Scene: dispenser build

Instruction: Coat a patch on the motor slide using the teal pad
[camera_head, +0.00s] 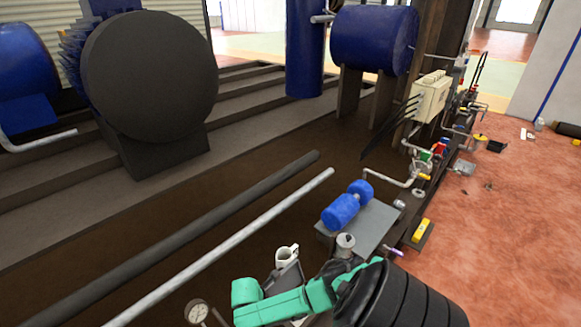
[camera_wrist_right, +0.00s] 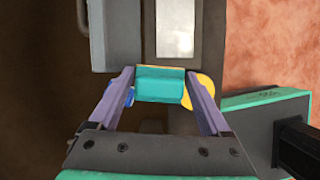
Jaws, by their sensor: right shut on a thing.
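In the right wrist view, the teal pad (camera_wrist_right: 160,84) sits between the purple fingers of my right gripper (camera_wrist_right: 160,90), which is shut on it. Beyond the pad is a pale metal plate (camera_wrist_right: 174,28) on a dark bar; I cannot tell for sure whether this is the motor slide. In the head view, a blue motor (camera_head: 342,211) sits on a grey slab (camera_head: 372,226). My right arm covers the area in front of the slab and hides most of the right gripper. My left gripper is not in view.
A yellow piece (camera_wrist_right: 206,90) shows just behind the pad. A grey block (camera_wrist_right: 116,35) stands left of the pale plate. A white mug (camera_head: 287,256) and a dial gauge (camera_head: 197,312) are near my arm. Pipes and valves line the bench beyond; red floor (camera_head: 500,250) lies right.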

